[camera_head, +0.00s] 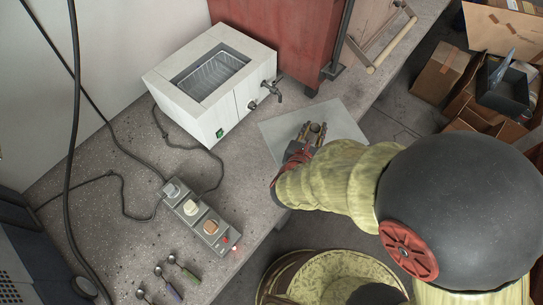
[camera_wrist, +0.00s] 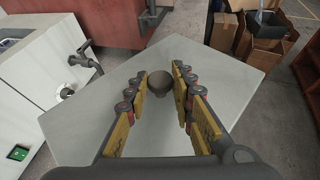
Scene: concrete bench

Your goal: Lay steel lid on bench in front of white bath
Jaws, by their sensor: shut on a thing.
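The steel lid (camera_head: 345,118) is a flat grey plate with a small round knob (camera_wrist: 160,82) on top. My gripper (camera_head: 311,135) is shut on the knob; in the wrist view its yellow-padded fingers (camera_wrist: 160,90) stand either side of it. The lid looks roughly level, beside the tap side of the white bath (camera_head: 165,97), over the bench's edge area. I cannot tell whether it touches the bench. The bath is open on top, with a wire rack inside. It also shows at the left of the wrist view (camera_wrist: 35,75).
The bath's tap (camera_head: 270,90) juts toward the lid. A red cabinet (camera_head: 290,35) stands behind. A power strip (camera_head: 205,215) with plugs and cables, and several spoons (camera_head: 165,280), lie on the bench (camera_head: 100,225). Cardboard boxes (camera_head: 440,72) are on the floor at right.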

